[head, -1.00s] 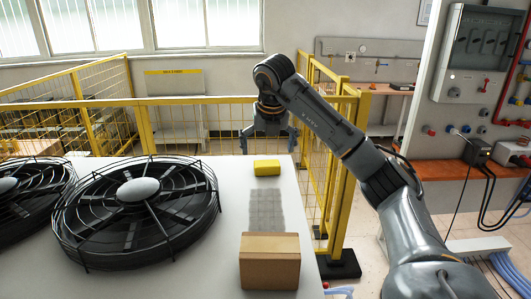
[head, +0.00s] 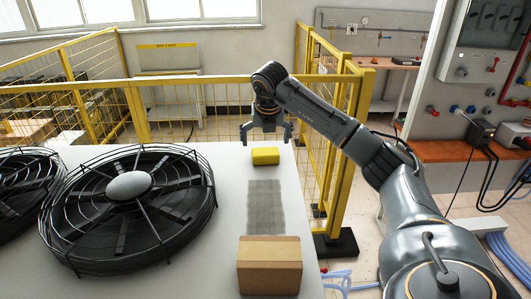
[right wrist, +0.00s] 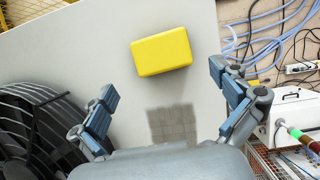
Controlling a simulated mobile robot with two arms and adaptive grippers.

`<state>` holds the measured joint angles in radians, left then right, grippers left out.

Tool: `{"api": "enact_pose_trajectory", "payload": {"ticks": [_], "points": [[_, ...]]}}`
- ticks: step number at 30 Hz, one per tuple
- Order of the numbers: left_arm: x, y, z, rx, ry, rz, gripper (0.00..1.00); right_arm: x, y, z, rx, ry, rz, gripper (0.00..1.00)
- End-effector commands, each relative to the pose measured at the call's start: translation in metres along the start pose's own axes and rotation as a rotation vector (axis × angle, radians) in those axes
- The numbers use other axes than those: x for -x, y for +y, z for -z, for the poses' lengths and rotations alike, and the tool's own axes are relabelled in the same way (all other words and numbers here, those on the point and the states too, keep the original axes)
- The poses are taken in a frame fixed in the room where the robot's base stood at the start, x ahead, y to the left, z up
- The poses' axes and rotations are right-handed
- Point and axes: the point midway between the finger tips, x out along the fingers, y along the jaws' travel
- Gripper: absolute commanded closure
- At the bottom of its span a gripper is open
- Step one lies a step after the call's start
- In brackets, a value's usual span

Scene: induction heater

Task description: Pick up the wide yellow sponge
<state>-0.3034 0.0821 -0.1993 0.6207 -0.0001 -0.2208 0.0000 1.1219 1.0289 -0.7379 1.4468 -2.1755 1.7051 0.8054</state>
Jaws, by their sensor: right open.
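The wide yellow sponge (head: 265,156) lies flat on the white table top (head: 225,240), near its far edge. My right gripper (head: 266,134) is open and empty, above and just beyond the sponge in the head view. In the right wrist view the sponge (right wrist: 161,51) lies ahead of the open fingers (right wrist: 165,105), slightly tilted in the picture and apart from them. My left gripper is in neither view.
A large black fan (head: 130,205) stands on the table left of the sponge, with a second fan (head: 20,190) beside it. Yellow fencing (head: 345,160) stands beyond the table.

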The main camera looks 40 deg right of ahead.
Motion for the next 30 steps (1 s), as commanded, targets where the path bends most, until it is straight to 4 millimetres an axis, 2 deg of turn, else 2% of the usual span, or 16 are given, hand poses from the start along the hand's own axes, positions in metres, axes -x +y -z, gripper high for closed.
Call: {"api": "enact_pose_trajectory", "payload": {"ticks": [5,10,15,22,23,28,29,30], "points": [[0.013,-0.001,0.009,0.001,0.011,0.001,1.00,-0.010,-0.001,-0.002,0.000,0.003,0.001,0.00],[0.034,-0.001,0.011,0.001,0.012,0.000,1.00,-0.032,-0.004,-0.006,0.000,0.004,0.002,0.00],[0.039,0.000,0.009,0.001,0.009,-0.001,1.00,-0.052,-0.003,-0.005,0.000,0.001,0.000,0.00],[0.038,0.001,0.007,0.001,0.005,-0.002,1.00,-0.056,-0.003,-0.004,0.000,-0.001,-0.001,0.00],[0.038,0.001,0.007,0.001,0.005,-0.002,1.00,-0.056,-0.003,-0.004,0.000,-0.001,-0.001,0.02],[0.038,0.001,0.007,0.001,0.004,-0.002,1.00,-0.055,-0.003,-0.004,0.000,-0.001,-0.001,0.37],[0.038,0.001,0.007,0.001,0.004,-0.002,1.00,-0.055,-0.003,-0.004,0.000,-0.001,-0.001,0.42],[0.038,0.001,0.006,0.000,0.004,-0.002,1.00,-0.055,-0.003,-0.004,0.000,-0.001,-0.001,0.42]]}}
